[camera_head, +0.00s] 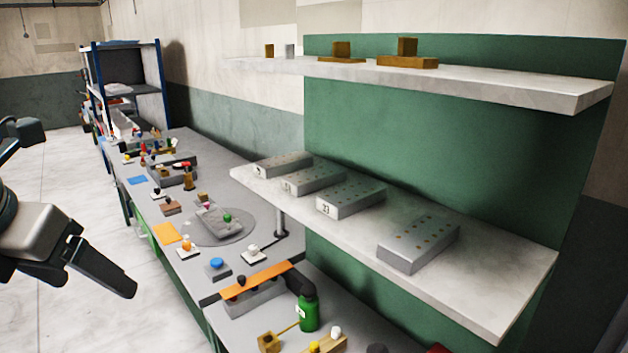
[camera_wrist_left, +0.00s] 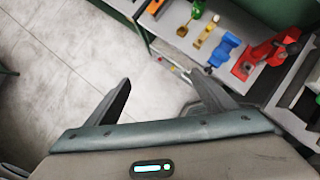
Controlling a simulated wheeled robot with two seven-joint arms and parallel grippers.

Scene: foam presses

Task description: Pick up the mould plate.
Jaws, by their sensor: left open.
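Several grey blocks with rows of holes lie on the white middle shelf (camera_head: 480,270). Three at the left carry number labels: one at the back (camera_head: 278,165), one in the middle (camera_head: 315,178), and one in front (camera_head: 352,198). A separate grey block with gold dots (camera_head: 420,243) lies at the shelf's right. I cannot tell which of these is the mould plate. My left gripper (camera_head: 103,287) is at the far left, open and empty, well away from the shelf. Its spread fingers also show in the left wrist view (camera_wrist_left: 162,88). My right gripper is out of sight.
A long grey bench (camera_head: 185,265) runs below the shelf, crowded with small parts, a green bottle (camera_head: 308,311) and an orange bar (camera_head: 255,281). An upper shelf (camera_head: 480,82) holds brown blocks. The floor (camera_head: 45,185) at the left is clear.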

